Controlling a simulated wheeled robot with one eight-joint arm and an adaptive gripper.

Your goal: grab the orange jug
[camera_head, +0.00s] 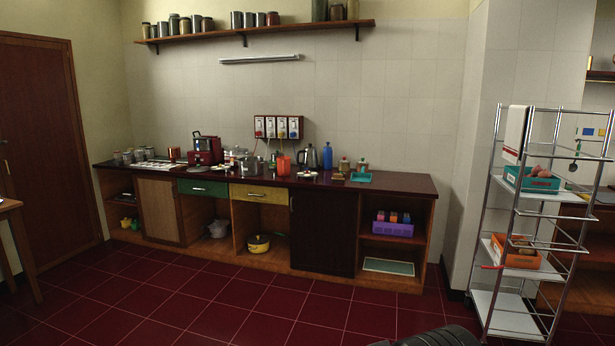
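The orange jug (283,166) appears to be the bright orange vessel standing upright on the dark red countertop (400,184), near the middle of the long counter across the room. It is small in view, and I cannot make out a handle. My gripper is not identifiable in view. Only a dark rounded part, likely of my own arm, shows at the bottom edge, far from the jug.
A kettle (309,157) and blue bottle (328,156) stand right of the jug; metal pots crowd its left. A red coffee machine (206,150) is further left. A wire shelf rack (482,240) stands at right. The tiled floor (250,310) before the counter is clear.

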